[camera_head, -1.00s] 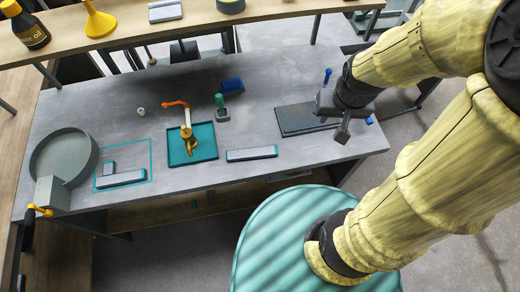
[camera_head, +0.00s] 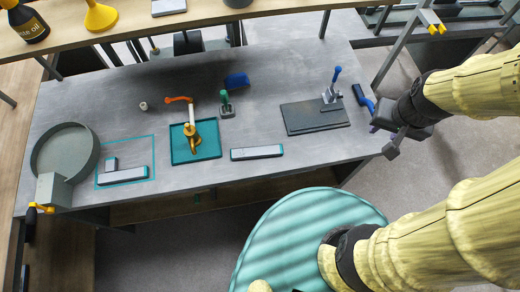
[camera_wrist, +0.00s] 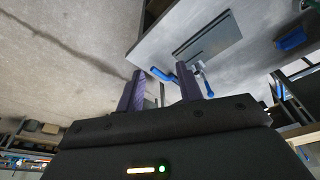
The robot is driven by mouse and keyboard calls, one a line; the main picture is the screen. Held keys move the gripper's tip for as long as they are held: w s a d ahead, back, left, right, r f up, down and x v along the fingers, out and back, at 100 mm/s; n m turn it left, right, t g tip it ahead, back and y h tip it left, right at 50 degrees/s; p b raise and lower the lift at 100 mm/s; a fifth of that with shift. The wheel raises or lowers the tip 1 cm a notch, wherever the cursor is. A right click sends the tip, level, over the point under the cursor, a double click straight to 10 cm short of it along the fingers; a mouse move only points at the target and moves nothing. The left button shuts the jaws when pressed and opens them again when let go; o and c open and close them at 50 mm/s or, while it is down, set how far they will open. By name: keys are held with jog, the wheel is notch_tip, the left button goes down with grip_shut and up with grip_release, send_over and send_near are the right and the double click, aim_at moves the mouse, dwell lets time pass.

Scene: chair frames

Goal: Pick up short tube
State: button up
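Several grey rectangular tubes with teal ends lie on the grey workbench (camera_head: 290,85) in the head view. A small short one (camera_head: 111,164) sits inside the teal outlined square at the left, close to a longer one (camera_head: 122,175). Another grey tube (camera_head: 257,153) lies near the front edge at the middle. I cannot tell for sure which is the short tube. My gripper (camera_head: 385,142) is at the bench's right edge, far from these tubes. In the wrist view its two purple fingers (camera_wrist: 160,80) are apart with nothing between them.
A dark plate (camera_head: 315,117), a blue-handled tool (camera_head: 333,88) and a blue tool (camera_head: 362,99) are near my gripper. A teal tray (camera_head: 207,153) with an orange-and-gold device, a round grey bin (camera_head: 64,151) and a green-handled tool (camera_head: 226,105) also stand on the bench.

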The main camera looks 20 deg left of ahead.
jog(key=o, duration=0.3)
jog(key=shift+o, duration=1.3)
jog(key=shift+f+b, duration=0.3)
jog(key=shift+f, duration=0.1)
jog(key=w+a+f+m+g+y+b, duration=0.2)
jog(key=a+f+m+g+y+b, duration=0.1)
jog(key=f, duration=0.4)
jog(key=w+a+f+m+g+y+b, duration=0.2)
jog(key=w+f+m+g+y+b, duration=0.1)
jog(key=f+b, duration=0.5)
jog(key=w+a+f+m+g+y+b, duration=0.2)
jog(key=w+a+f+m+y+b, duration=0.1)
jog(key=f+m+y+b, duration=0.2)
jog(key=shift+w+a+f+m+g+y+b, duration=0.15)
jog(key=shift+f+m, duration=0.1)
jog(key=shift+f, duration=0.2)
jog(key=shift+s+a+f+m+g+y+b, duration=0.1)
jog(key=shift+f+m+b, duration=0.1)
jog(key=shift+f, duration=0.3)
jog(key=shift+w+a+f+m+g+y+b, duration=0.15)
jog(key=shift+f+m, duration=0.1)
jog(key=shift+f, duration=0.2)
jog(key=shift+w, duration=0.1)
jog(key=shift+r, duration=0.2)
jog(key=shift+a, duration=0.1)
